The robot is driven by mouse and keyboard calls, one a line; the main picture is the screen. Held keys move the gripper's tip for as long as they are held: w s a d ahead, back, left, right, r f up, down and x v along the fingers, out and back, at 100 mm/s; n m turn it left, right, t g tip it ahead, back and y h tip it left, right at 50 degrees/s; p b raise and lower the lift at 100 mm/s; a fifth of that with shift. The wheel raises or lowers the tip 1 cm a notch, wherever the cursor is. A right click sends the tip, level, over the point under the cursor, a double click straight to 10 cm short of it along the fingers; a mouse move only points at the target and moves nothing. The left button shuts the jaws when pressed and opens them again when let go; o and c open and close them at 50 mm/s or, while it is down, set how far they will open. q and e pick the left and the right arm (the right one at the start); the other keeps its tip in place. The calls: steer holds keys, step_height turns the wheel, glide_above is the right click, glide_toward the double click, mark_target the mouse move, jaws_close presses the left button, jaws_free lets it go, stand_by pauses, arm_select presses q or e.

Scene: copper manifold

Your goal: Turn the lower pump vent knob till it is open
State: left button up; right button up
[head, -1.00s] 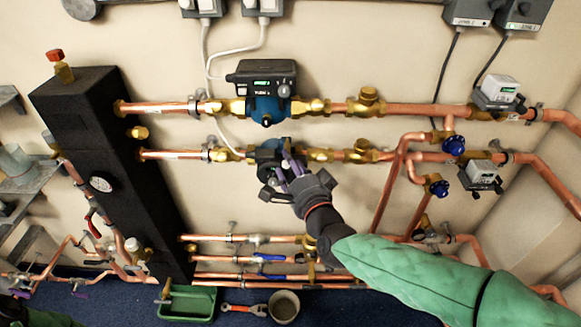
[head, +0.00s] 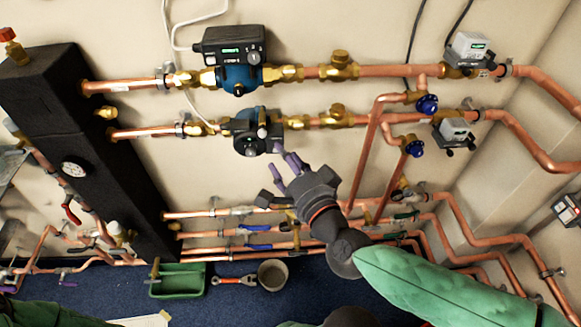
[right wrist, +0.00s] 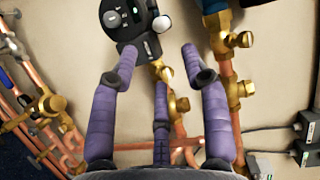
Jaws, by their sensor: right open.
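The lower pump (head: 248,140) sits on the lower copper pipe, with a dark round face and blue body. A small pale grey knob (head: 262,131) stands out from its face; I take it for the vent knob. It also shows in the right wrist view (right wrist: 162,24), beyond the fingers. How far it is turned cannot be told. My right gripper (head: 276,172), with purple fingers, is open and empty, below and right of the pump, apart from the knob. In the right wrist view its fingers (right wrist: 158,60) are spread, with the pump face (right wrist: 122,15) beyond them. My left gripper is not in view.
The upper pump (head: 238,75) with a black control box is above. Blue valve handwheels (head: 427,103) and copper pipes stand to the right. A black column (head: 75,130) stands left. A green tray (head: 180,282), a wrench (head: 234,280) and a bucket (head: 272,274) are on the floor.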

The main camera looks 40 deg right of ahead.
steer(key=shift+s+a, duration=0.25)
steer(key=shift+s, duration=0.9)
steer(key=w+a+f+n+g+y+p, duration=0.1)
steer(key=w+a+f+n+g+p, duration=0.2)
steer(key=f, duration=0.5)
steer(key=w+a+f+n+g+y, duration=0.2)
steer(key=w+f+n+g, duration=0.15)
steer(key=f, duration=0.35)
steer(key=w+a+f+n+g+y+p, duration=0.1)
steer(key=w+a+f+n+g+p, duration=0.2)
steer(key=f, duration=0.5)
steer(key=s+a+f+n+g+y, duration=0.1)
steer(key=s+a+f+n+g, duration=0.1)
steer(key=s+f, duration=0.2)
steer(key=s+a+f+n+g+y+p, duration=0.1)
steer(key=s+a+f+n+g, duration=0.1)
steer(key=f, duration=0.8)
steer(key=s+a+f+n+g+y, duration=0.1)
steer(key=s+a+f+n+g, duration=0.1)
steer(key=s+f, duration=0.5)
steer(key=shift+a+f+g, duration=0.3)
steer(key=shift+a+g, duration=0.25)
steer(key=shift+a, duration=0.5)
